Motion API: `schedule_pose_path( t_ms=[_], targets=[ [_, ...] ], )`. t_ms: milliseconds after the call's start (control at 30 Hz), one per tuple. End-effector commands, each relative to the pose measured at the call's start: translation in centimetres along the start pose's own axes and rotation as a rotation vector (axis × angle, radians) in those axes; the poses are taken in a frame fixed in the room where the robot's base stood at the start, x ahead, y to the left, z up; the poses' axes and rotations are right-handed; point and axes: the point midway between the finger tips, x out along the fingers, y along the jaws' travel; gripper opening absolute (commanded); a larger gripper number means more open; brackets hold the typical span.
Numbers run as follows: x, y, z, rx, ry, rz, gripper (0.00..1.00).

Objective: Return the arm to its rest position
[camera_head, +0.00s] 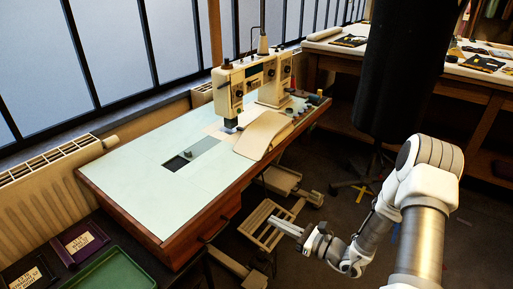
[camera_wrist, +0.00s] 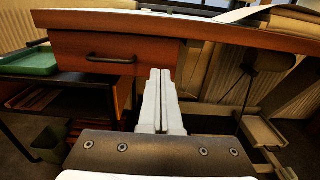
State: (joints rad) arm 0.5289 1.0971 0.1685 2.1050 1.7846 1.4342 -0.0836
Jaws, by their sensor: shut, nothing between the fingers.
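My gripper (camera_head: 276,222) is shut and empty. In the head view it points left, low in front of the table's right-hand edge, apart from the table. My arm comes in from the lower right and is bent. In the wrist view my gripper (camera_wrist: 161,75) shows its two fingers pressed together, in front of the table's wooden drawer (camera_wrist: 115,52). No object is held.
A sewing machine (camera_head: 252,82) stands on the pale green table (camera_head: 120,175). A green tray (camera_head: 115,272) and dark boxes lie at lower left. A wooden treadle frame (camera_head: 265,225) sits below my gripper. A dark hanging form (camera_head: 400,70) stands behind my arm.

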Motion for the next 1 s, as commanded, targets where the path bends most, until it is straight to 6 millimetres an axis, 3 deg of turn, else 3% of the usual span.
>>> schedule_pose_path(
  t_ms=[167, 467, 700, 1000],
  targets=[
    [0.5, 0.9, 1.8, -0.052, 0.01, 0.066, 0.0],
    [0.8, 6.8, 8.7, -0.333, 0.1, 0.409, 0.0],
    [-0.9, 11.6, 12.7, -0.594, 0.207, 0.673, 0.0],
    [-4.9, 15.7, 16.0, -0.949, 0.373, 0.946, 0.0]
  ],
)
